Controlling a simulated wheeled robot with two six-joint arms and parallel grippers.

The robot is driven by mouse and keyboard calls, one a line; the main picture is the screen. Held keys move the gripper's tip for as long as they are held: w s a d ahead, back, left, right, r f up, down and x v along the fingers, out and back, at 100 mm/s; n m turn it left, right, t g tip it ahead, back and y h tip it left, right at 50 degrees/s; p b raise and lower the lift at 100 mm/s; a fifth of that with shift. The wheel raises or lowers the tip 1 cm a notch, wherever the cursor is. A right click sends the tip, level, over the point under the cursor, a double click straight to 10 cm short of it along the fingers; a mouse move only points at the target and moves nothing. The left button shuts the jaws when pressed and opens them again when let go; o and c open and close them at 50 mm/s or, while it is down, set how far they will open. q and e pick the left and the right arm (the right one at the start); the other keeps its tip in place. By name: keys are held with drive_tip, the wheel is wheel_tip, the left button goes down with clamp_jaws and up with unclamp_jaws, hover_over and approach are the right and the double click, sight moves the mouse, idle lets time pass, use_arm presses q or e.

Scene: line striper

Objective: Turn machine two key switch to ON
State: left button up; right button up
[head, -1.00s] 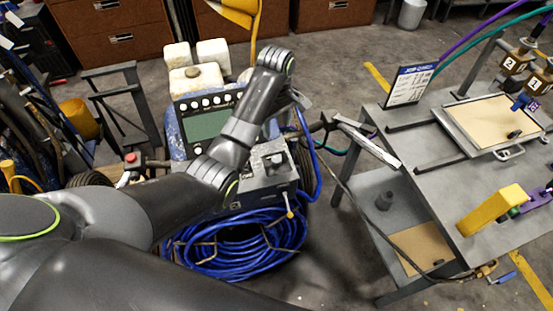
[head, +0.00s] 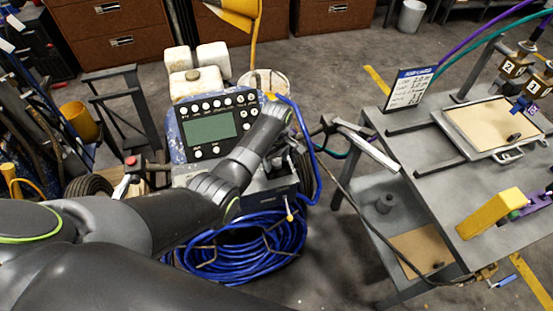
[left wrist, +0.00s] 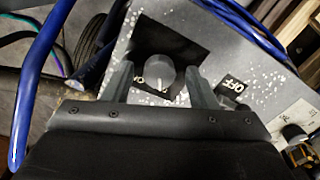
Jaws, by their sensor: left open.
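The grey round knob of the key switch (left wrist: 160,76) shows in the left wrist view on a black square on a speckled grey box. In the head view my left arm hides the switch and most of this gripper. The machine's control panel (head: 210,128) has a green screen and several round knobs. My right gripper is not in view.
A coil of blue hose (head: 250,245) lies below the machine, and a blue hose rises beside the switch box. A grey metal table (head: 440,185) stands at the right with a framed board (head: 490,122) and a yellow block (head: 492,212). Bare floor lies behind it.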

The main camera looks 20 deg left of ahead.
use_arm(q)
drive_tip(key=c, duration=1)
drive_tip(key=shift+o, duration=0.2)
drive_tip(key=shift+r+m, duration=0.1)
drive_tip(key=shift+m, duration=0.2)
drive_tip(key=shift+m+p, duration=0.5)
drive_tip(key=shift+p, duration=0.15)
drive_tip(key=m+p, duration=0.1)
drive_tip(key=m, duration=0.2)
drive_tip(key=shift+p, duration=0.4)
drive_tip(key=m+p, duration=0.1)
drive_tip(key=m, duration=0.3)
drive_tip(key=shift+m+p, duration=0.4)
drive_tip(key=shift+m, duration=1.2)
